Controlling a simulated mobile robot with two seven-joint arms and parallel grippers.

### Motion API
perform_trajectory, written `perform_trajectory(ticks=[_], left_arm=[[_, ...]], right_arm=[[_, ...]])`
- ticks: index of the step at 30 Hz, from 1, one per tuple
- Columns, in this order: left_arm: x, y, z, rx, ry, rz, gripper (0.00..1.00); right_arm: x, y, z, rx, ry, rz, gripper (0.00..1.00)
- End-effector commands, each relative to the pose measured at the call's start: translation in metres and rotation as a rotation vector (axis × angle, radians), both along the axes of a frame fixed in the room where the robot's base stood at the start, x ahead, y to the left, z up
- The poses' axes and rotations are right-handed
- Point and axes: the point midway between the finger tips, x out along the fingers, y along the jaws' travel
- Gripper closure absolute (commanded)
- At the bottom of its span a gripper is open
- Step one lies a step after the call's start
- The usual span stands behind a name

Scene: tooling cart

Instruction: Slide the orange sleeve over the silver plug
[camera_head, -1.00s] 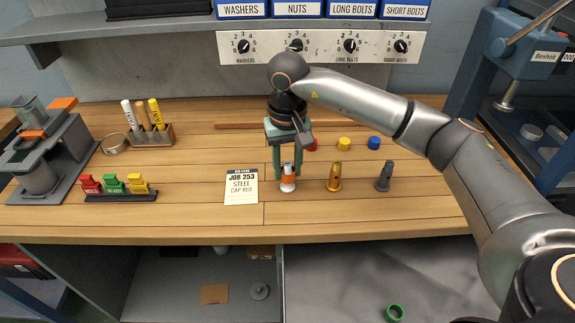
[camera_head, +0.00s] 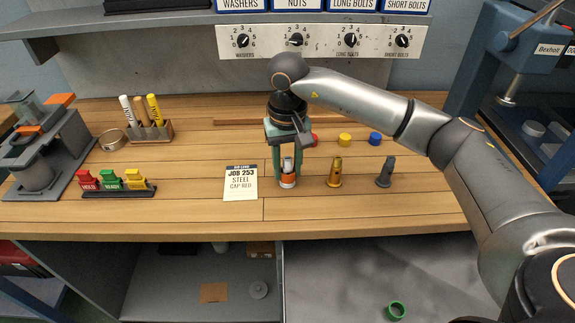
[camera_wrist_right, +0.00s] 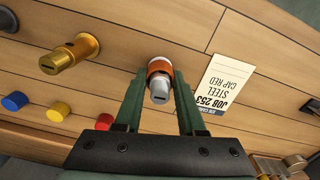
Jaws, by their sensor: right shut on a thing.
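The silver plug (camera_head: 288,164) stands upright on the wooden bench, its top rising above the orange sleeve (camera_head: 288,180). The sleeve is around the plug, low on it, with a pale rim of the plug's base showing just beneath. My right gripper (camera_head: 287,178) points down with its green fingers shut on the sleeve from both sides. In the right wrist view, the orange sleeve (camera_wrist_right: 154,68) sits between the fingertips (camera_wrist_right: 159,76), and the slotted end of the silver plug (camera_wrist_right: 160,90) pokes through it. My left gripper is not in view.
A brass plug (camera_head: 335,173) and a dark grey plug (camera_head: 384,173) stand to the right. Red, yellow (camera_head: 345,140) and blue (camera_head: 374,139) caps lie behind. A job card (camera_head: 240,183) lies close on the left. A green ring (camera_head: 396,311) lies below the bench.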

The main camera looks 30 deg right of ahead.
Motion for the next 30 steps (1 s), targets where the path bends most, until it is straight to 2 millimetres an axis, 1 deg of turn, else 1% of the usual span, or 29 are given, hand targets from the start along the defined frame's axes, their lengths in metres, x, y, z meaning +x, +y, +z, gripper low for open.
perform_trajectory(ticks=[12, 21, 30], left_arm=[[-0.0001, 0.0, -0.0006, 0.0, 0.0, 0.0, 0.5], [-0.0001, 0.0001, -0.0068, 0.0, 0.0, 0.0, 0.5], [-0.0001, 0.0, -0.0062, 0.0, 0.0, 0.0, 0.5]], right_arm=[[0.0001, -0.0001, -0.0005, 0.0, 0.0, 0.0, 1.0], [0.0002, -0.0001, -0.0056, 0.0, -0.001, -0.001, 1.0], [0.0001, 0.0, -0.0051, 0.0, -0.001, 0.0, 1.0]])
